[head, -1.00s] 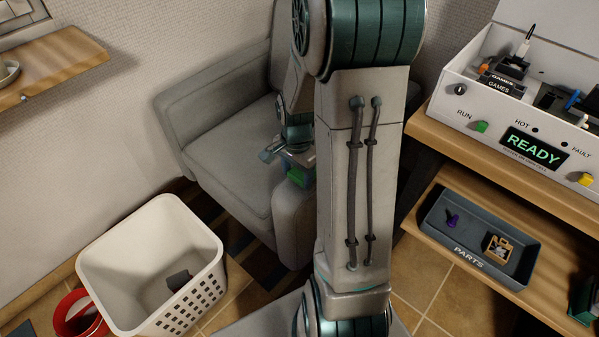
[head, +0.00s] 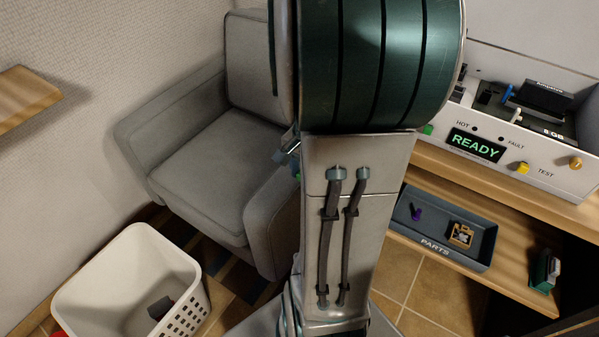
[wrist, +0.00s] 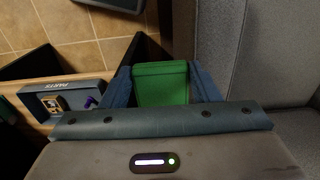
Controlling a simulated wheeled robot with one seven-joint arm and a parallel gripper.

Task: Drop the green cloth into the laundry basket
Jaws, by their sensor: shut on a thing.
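The green cloth (wrist: 162,84) is between the two blue fingers of my gripper (wrist: 164,88) in the wrist view and looks like a folded block. In the head view my arm hides most of the gripper and cloth; only a bit of the gripper (head: 289,146) shows at the arm's left edge, by the armchair. The white laundry basket (head: 95,285) stands on the floor at the lower left of the head view, open at the top, well apart from the gripper. A dark grey item (head: 160,307) lies inside it.
A grey armchair (head: 215,175) stands behind the basket, to its upper right. At right is a wooden bench with a READY panel (head: 475,146) and, on its lower shelf, a PARTS tray (head: 435,248). A wooden shelf (head: 25,98) is at the left wall.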

